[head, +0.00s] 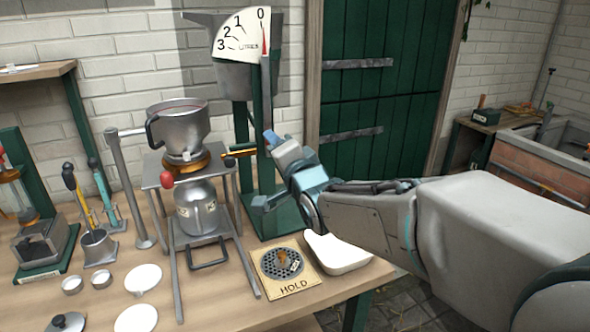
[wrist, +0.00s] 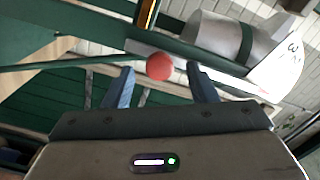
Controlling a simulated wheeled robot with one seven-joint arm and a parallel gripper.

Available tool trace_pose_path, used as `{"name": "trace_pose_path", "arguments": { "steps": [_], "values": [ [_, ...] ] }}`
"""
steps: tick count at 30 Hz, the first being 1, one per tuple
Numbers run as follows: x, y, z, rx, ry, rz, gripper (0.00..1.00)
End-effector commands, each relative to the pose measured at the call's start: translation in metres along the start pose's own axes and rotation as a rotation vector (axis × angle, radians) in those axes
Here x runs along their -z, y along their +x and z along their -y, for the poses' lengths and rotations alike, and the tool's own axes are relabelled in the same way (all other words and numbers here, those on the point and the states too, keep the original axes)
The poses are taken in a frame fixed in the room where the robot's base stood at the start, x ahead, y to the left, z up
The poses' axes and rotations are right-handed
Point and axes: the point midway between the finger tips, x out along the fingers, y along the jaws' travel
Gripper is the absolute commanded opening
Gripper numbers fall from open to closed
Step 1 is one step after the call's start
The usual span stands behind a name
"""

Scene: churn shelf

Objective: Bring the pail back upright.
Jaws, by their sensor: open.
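The grey metal vessel that looks like the pail (head: 243,80) hangs in a green stand (head: 242,130) behind a white litres dial (head: 247,33). Its rim is partly hidden by the dial, so I cannot tell its exact tilt. In the wrist view it shows as a grey body (wrist: 212,38) with a green band. My gripper (head: 264,172) is open and empty in front of the stand's lower part. In the wrist view a red ball knob (wrist: 160,66) appears between and beyond my gripper's fingers (wrist: 160,88). I see no contact with it.
Left of my gripper, a steel bowl (head: 182,130) sits above a small can (head: 197,212) in a metal frame. A HOLD plate (head: 287,288) and a white tray (head: 340,253) lie at the bench's front right. Tools and lids crowd the left.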

Motion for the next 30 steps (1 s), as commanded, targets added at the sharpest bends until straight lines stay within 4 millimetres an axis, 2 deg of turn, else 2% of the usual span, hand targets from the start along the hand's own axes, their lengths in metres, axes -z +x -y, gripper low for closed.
{"name": "trace_pose_path", "arguments": {
  "steps": [9, 15, 21, 30],
  "values": [
    [0.000, -0.057, 0.001, 0.001, -0.001, 0.000, 0.52],
    [-0.001, -0.082, 0.000, 0.000, 0.000, 0.001, 0.52],
    [-0.001, -0.093, 0.000, 0.000, 0.001, 0.002, 0.52],
    [-0.001, -0.095, -0.001, -0.001, 0.001, 0.002, 0.52]
  ]
}}
